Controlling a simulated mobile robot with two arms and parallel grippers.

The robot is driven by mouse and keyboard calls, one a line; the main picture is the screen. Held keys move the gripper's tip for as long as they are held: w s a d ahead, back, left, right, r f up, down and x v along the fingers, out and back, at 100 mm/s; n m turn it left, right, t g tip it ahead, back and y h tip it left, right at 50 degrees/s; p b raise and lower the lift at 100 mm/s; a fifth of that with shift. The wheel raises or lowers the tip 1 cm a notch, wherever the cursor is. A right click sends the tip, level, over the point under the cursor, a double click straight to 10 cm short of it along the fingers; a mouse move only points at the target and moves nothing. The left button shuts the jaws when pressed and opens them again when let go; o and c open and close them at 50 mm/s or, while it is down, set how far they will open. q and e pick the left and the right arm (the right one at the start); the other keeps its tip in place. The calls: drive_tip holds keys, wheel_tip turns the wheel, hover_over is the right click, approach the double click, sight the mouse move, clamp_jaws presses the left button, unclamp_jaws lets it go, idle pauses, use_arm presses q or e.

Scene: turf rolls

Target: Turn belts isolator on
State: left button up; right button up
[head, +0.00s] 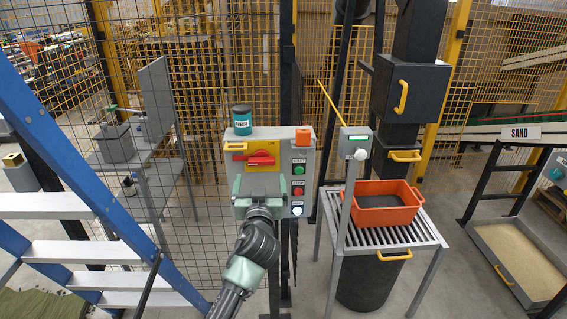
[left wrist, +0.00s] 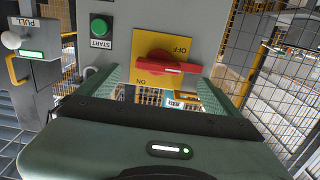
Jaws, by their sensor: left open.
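The belts isolator is a red rotary handle (head: 261,159) on a yellow plate (head: 240,147) on the front of a grey control box (head: 287,142). In the left wrist view the handle (left wrist: 170,64) lies roughly level across the plate (left wrist: 143,73), with OFF and ON lettering upside down. My left gripper (head: 259,184) is in front of the box, just below the handle in the head view. Its fingers (left wrist: 160,84) are open and empty, spread wider than the handle. I cannot tell whether they touch the box. My right gripper is not in view.
A green start button (head: 299,170), red stop button (head: 298,189) and white-lit button (head: 297,210) line the box's right side. A blue ladder (head: 84,184) stands left; an orange tray (head: 385,208) is right.

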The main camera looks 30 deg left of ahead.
sight(261, 162)
use_arm(q)
drive_tip(key=p+x, duration=0.1)
drive_tip(key=x, duration=0.2)
drive_tip(key=r+p+x, duration=0.1)
drive_tip(key=x, duration=0.2)
drive_tip(key=shift+w+r, duration=0.2)
drive_tip(key=shift+w, duration=0.2)
drive_tip(key=shift+w+a, duration=0.35)
drive_tip(key=shift+w, duration=0.1)
drive_tip(key=shift+w+a+f, duration=0.1)
drive_tip(key=shift+w+f, duration=0.05)
drive_tip(key=shift+w, duration=0.05)
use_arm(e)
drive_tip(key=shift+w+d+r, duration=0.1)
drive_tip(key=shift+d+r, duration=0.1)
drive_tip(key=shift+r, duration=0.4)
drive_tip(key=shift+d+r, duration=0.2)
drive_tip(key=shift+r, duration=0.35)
use_arm(q)
drive_tip(key=shift+c, duration=0.3)
drive_tip(key=c, duration=1.3)
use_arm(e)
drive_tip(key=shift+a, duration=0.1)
